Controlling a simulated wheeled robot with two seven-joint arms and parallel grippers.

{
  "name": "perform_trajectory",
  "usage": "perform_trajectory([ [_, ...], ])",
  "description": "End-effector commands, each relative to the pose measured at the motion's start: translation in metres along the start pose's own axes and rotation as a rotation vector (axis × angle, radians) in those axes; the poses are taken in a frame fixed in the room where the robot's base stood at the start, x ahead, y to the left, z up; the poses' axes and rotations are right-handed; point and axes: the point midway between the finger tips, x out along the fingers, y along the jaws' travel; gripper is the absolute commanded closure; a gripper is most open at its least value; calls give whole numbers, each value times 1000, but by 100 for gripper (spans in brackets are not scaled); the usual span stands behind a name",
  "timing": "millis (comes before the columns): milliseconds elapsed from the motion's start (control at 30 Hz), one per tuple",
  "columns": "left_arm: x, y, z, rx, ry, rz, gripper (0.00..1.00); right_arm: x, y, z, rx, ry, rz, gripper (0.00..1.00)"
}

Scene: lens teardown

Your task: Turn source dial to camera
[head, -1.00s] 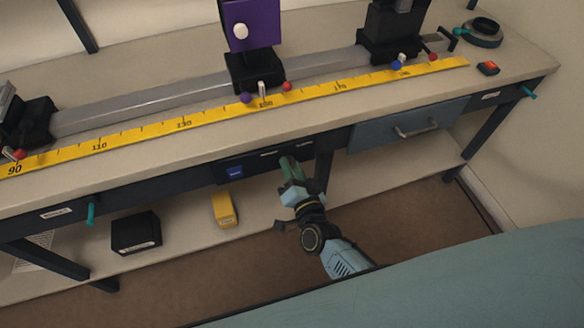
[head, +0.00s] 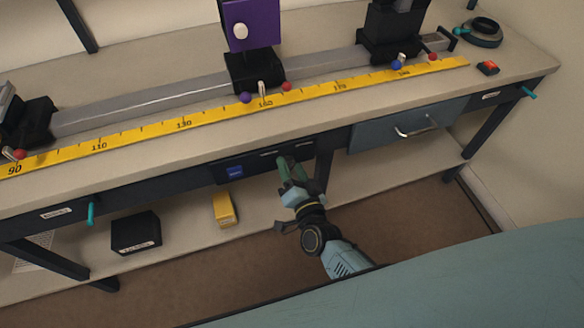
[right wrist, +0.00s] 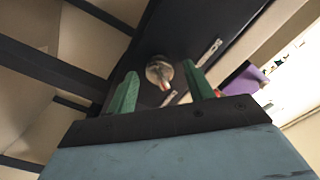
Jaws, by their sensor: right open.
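The source dial (right wrist: 159,72) is a round metallic knob with a pointer-like grip, on a dark panel in the right wrist view. In the head view the dark panel (head: 235,172) sits under the table's front edge, and the dial is hidden behind my gripper. My right gripper (head: 288,166) has green fingers and reaches up to the panel from below. In the right wrist view its two fingers (right wrist: 160,86) stand apart, one on each side of the dial, with gaps visible. I cannot tell how deep they reach around it. My left gripper is not in view.
A grey drawer (head: 408,126) is right of the panel, beyond a dark table leg. A yellow box (head: 224,209) and a black box (head: 136,233) lie on the lower shelf. A rail with a yellow ruler (head: 220,114) runs along the tabletop (head: 150,165).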

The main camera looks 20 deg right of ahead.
Motion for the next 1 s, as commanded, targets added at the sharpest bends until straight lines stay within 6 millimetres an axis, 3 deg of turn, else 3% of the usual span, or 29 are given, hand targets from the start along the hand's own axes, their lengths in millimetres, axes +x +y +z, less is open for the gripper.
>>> perform_trajectory([
  [167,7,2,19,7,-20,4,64,-27,0,0,-1,-4,2,48],
  [400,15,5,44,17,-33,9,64,-82,0,0,0,-5,3,48],
  [600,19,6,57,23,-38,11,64,-116,0,0,-1,-3,2,48],
  [800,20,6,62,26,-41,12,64,-131,0,0,1,-1,1,48],
  [1000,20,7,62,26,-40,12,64,-132,0,0,1,-1,0,48],
])
